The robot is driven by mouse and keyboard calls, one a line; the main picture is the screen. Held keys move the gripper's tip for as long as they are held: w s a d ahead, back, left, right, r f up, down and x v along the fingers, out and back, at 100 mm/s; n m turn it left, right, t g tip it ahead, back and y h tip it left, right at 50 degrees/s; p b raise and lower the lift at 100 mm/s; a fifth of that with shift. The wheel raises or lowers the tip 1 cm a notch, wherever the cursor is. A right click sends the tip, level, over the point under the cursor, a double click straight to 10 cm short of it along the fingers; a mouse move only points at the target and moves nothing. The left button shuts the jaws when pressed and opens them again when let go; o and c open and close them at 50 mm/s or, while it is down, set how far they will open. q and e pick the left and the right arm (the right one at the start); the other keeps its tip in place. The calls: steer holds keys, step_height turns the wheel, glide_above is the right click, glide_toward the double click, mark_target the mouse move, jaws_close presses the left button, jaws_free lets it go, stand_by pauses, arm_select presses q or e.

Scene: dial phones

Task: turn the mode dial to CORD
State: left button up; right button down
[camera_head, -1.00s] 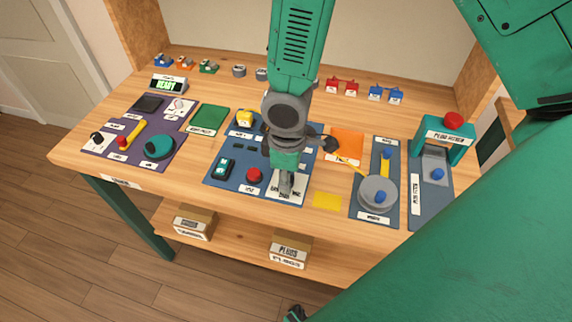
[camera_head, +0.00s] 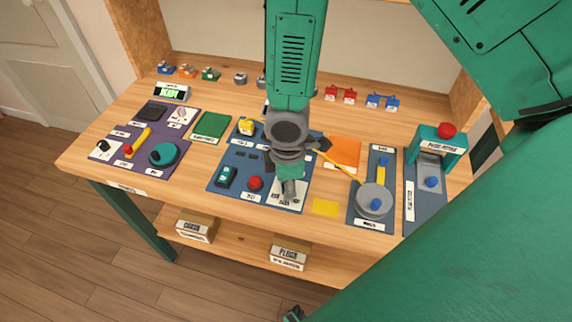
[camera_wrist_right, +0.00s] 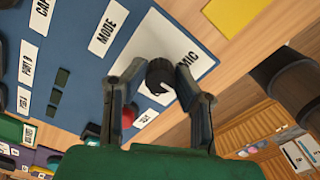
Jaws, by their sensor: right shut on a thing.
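The mode dial (camera_wrist_right: 160,75) is a dark round knob on a white plate by the MODE label on the blue panel (camera_wrist_right: 75,50). My right gripper (camera_wrist_right: 161,68) has one finger on each side of it and is shut on it. In the head view my right gripper (camera_head: 289,190) reaches straight down to the panel's front right part and hides the dial. The white plate (camera_head: 293,203) shows around the fingertips, but its lettering is too small to read for CORD.
A red button (camera_head: 255,183) stands just left of my right gripper. A yellow square (camera_head: 324,207) lies to its right, then a grey round disc (camera_head: 374,201) and a teal press-like frame (camera_head: 437,142). Boxes (camera_head: 289,258) sit on the shelf below.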

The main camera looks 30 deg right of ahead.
steer(key=c, duration=1.3)
jaws_free()
steer(key=shift+d, duration=0.1)
steer(key=shift+r, duration=0.1)
step_height(320, 180, up, 12)
